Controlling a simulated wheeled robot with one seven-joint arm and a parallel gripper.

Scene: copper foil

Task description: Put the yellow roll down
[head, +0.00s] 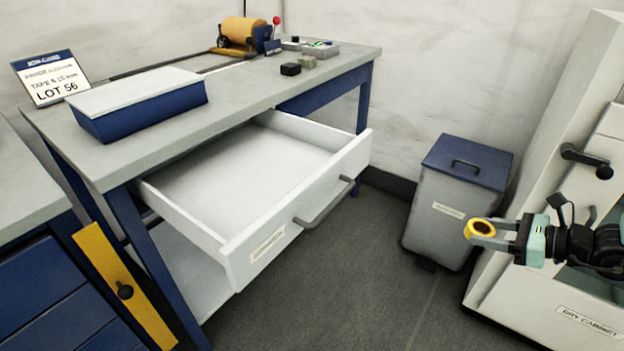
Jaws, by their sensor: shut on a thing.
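The yellow roll (480,229) is a small ring with a dark centre, at the right in the head view. My gripper (483,234) is shut on it and holds it in the air, in front of the grey bin and the dry cabinet. The fingers partly hide the roll's lower side. My arm reaches in from the right edge.
A workbench (260,97) has an open, empty-looking white drawer (245,175). On it are a blue box with a pale lid (140,100), a lot sign (50,78) and a large orange roll (243,31). A lidded bin (452,205) and dry cabinet (540,300) stand right.

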